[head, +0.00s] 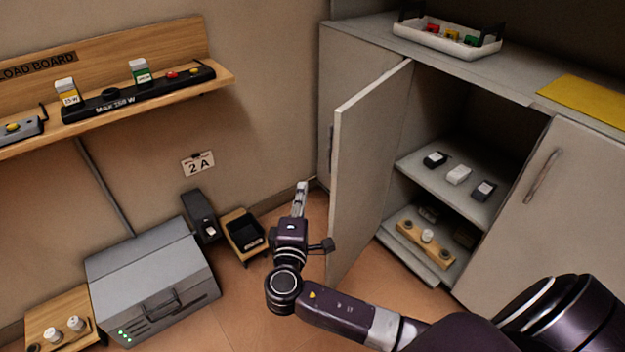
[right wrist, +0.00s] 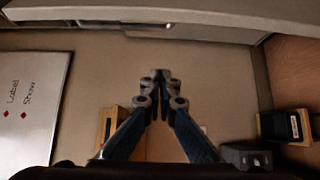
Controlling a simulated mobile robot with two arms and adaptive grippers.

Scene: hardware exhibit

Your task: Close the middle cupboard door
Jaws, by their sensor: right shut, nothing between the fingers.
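The middle cupboard door (head: 365,160) is a pale grey panel. It stands wide open, swung out from the cabinet on its left side, and the shelves behind it are exposed. My right gripper (head: 301,188) is just left of the door, on its outer side, with its fingers together and empty. In the head view a gap shows between fingertips and door; whether the wrist touches the door I cannot tell. The right wrist view shows the closed fingertips (right wrist: 160,76) below a pale panel with a bar handle (right wrist: 195,28). My left gripper is not in view.
Inside the cupboard, small boxes (head: 458,174) stand on a shelf above a wooden block (head: 425,242). The closed right door (head: 560,205) has a bar handle. A white tray (head: 447,38) sits on top. A grey case (head: 150,275) and a black bin (head: 246,234) stand left.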

